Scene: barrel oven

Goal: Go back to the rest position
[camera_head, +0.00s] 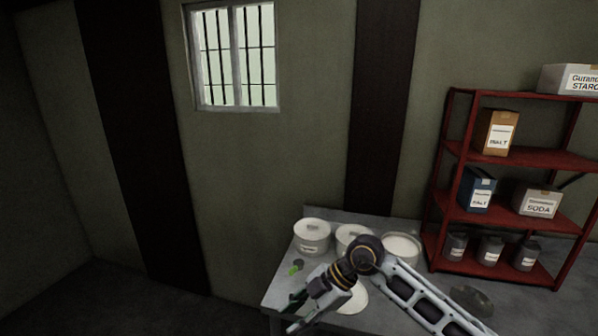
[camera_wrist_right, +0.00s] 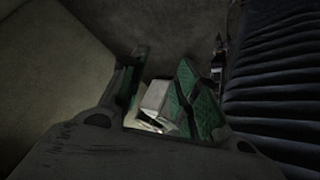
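My right gripper (camera_head: 296,311) is above the left front part of the grey table (camera_head: 276,286), with its arm coming in from the lower right. Its fingers look spread apart in the head view. In the wrist view, its green-padded fingers (camera_wrist_right: 160,85) also stand apart. A pale, block-like shape (camera_wrist_right: 155,98) shows between them; I cannot tell whether it is a gripper part or something beyond. My left gripper is not in view.
White tubs (camera_head: 312,237) stand along the table's back, with another tub (camera_head: 402,247) at right. A small green item (camera_head: 293,270) lies near the left edge. A pale round item (camera_head: 354,299) is partly behind my arm. A red shelf (camera_head: 440,190) holds boxes and tins.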

